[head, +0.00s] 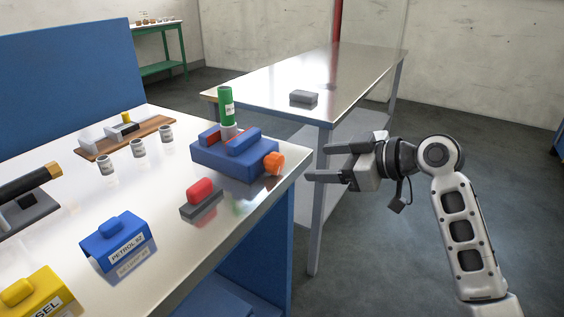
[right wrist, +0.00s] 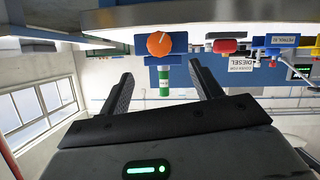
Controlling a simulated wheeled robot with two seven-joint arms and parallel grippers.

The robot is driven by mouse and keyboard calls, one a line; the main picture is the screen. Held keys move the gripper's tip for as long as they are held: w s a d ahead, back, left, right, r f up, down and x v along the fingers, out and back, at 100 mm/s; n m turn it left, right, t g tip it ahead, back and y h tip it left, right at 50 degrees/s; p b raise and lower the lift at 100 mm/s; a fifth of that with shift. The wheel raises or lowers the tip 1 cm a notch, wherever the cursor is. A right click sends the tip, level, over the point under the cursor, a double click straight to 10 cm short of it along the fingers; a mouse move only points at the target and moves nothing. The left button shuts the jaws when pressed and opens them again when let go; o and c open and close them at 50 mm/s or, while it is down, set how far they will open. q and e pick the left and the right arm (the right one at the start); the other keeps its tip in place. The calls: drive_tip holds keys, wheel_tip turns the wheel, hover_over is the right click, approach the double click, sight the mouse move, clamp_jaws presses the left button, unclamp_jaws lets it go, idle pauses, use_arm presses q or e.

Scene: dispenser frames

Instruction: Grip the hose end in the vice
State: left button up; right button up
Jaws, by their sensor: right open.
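The blue vice (head: 232,158) stands at the right end of the near bench, with an orange knob (head: 274,163) facing right. A green cylinder with a white label (head: 226,107) stands upright on a grey base between its red-lined jaws; I cannot tell how tightly it is held. A black tube with a brass hex tip (head: 30,182) lies on a dark block at the left; it looks like a hose end. My right gripper (head: 318,163) is open and empty, right of the vice and apart from it. In the right wrist view the knob (right wrist: 159,45) appears ahead between the fingers.
A red-topped grey block (head: 200,197), a blue PETROL holder (head: 115,242) and a yellow holder (head: 38,296) stand on the near bench. Several small cans and a wooden board (head: 128,140) lie behind. A steel table (head: 285,80) with a grey box (head: 304,97) stands beyond.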

sight(280, 164)
use_arm(q)
drive_tip(key=shift+w+r, duration=0.1)
drive_tip(key=shift+r, duration=0.1)
use_arm(e)
drive_tip(key=x, duration=1.1)
drive_tip(key=shift+w+a+f, duration=0.1)
drive_tip(key=shift+a, duration=0.05)
